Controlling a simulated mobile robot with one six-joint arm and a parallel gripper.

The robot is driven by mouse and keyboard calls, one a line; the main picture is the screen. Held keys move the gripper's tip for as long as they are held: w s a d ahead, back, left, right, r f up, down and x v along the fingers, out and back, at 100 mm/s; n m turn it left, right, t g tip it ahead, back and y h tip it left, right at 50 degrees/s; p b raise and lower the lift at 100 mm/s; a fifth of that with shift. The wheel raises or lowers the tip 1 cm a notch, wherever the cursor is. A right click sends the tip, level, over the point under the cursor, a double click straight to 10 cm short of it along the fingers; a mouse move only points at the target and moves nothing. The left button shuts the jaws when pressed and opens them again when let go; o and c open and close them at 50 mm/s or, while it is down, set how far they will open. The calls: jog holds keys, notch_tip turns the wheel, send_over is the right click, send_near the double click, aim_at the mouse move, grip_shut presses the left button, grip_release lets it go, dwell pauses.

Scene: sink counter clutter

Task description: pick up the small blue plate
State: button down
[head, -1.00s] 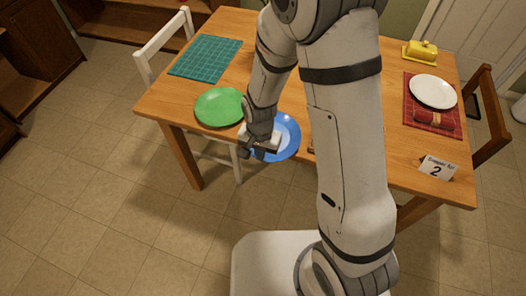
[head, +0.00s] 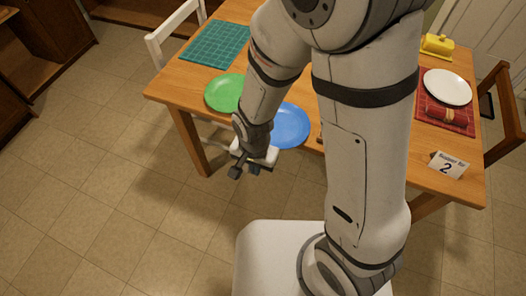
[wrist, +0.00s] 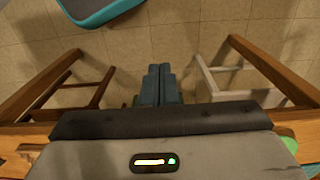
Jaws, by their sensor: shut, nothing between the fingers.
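The small blue plate (head: 291,127) lies on the wooden table near its front edge in the head view. My arm hides part of its left side. My gripper (head: 245,167) is just off the table's front edge, to the lower left of the blue plate, over the floor. In the wrist view the two fingers (wrist: 157,84) are together with nothing between them, pointing over floor tiles. I cannot make out the blue plate for certain in the wrist view.
A green plate (head: 223,93) lies left of the blue one, with a teal mat (head: 214,45) behind. On the right are a white plate (head: 447,87) on a red mat, a number sign (head: 448,165) and a yellow butter dish (head: 437,45). Chairs flank the table (head: 172,88).

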jog(key=shift+s+a, duration=0.3)
jog(key=shift+s, duration=0.6)
jog(key=c, duration=2.2)
grip_release()
jog(key=c, duration=2)
grip_release()
jog(key=shift+w+r, duration=0.1)
jog(key=shift+r, duration=0.05)
jog(key=o, duration=0.4)
jog(key=shift+n+t, duration=0.3)
jog(key=shift+n, duration=0.1)
jog(key=w+d+r, duration=0.2)
jog(key=r, duration=0.1)
jog(key=w+d+r, duration=0.1)
jog(key=r, duration=0.1)
jog(key=shift+d+r, duration=0.2)
jog(key=shift+d, duration=0.15)
jog(key=shift+o, duration=0.4)
jog(key=w+d+r+n, duration=0.1)
jog(key=d+r, duration=0.4)
jog(key=r, duration=0.1)
jog(key=shift+w+d+r+t, duration=0.25)
jog(key=shift+d+r+t, duration=0.05)
jog(key=shift+d+t, duration=0.1)
jog(key=s+d+r+n+t, duration=0.1)
jog(key=s+d+r+n, duration=0.1)
jog(key=d+r, duration=0.7)
jog(key=shift+s+d+r, duration=0.3)
jog(key=shift+s+r, duration=0.1)
jog(key=shift+s, duration=0.5)
